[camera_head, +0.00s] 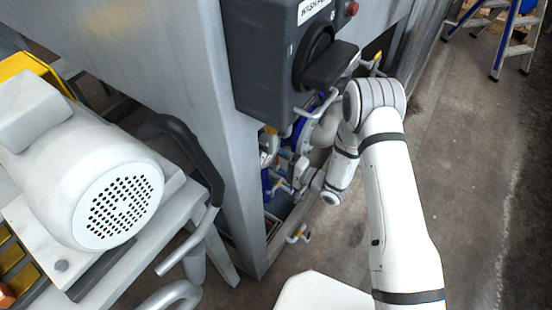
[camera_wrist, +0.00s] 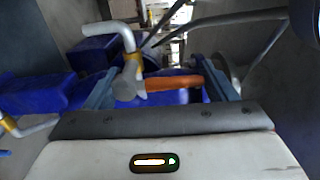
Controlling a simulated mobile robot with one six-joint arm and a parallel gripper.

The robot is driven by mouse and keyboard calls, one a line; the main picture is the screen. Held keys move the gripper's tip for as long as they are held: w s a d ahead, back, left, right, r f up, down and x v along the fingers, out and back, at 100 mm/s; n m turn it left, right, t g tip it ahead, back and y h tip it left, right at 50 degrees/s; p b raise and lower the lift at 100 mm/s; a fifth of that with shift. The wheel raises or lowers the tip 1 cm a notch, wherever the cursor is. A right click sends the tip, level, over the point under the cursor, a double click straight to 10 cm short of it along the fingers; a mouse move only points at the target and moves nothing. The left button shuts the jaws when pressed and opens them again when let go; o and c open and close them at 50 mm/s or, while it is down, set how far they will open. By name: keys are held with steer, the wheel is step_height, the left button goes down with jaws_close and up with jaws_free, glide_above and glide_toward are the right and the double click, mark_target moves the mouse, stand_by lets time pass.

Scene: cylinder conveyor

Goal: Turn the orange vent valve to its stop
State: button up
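The orange vent valve handle (camera_wrist: 172,83) shows in the wrist view as a short bar lying roughly level, joined at its left end to a grey metal hub with a brass-coloured collar. My gripper (camera_wrist: 160,78) is open, with one finger left of the handle and the other to its right. The handle lies across the gap between the fingers; I cannot tell whether either finger touches it. In the head view my gripper (camera_head: 303,172) reaches in among the pipework under the machine, and I cannot make out the orange handle there.
A pale bent pipe (camera_wrist: 122,32) rises just left of the handle, with blue valve bodies (camera_wrist: 98,52) around it. Open floor (camera_head: 470,180) lies right.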

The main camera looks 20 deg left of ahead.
steer(key=shift+o, duration=1.2)
steer(key=shift+d, duration=0.1)
steer(key=shift+d, duration=0.15)
steer(key=s+d, duration=0.1)
steer(key=d, duration=0.6)
steer(key=shift+d+p, duration=0.2)
steer(key=shift+p, duration=0.2)
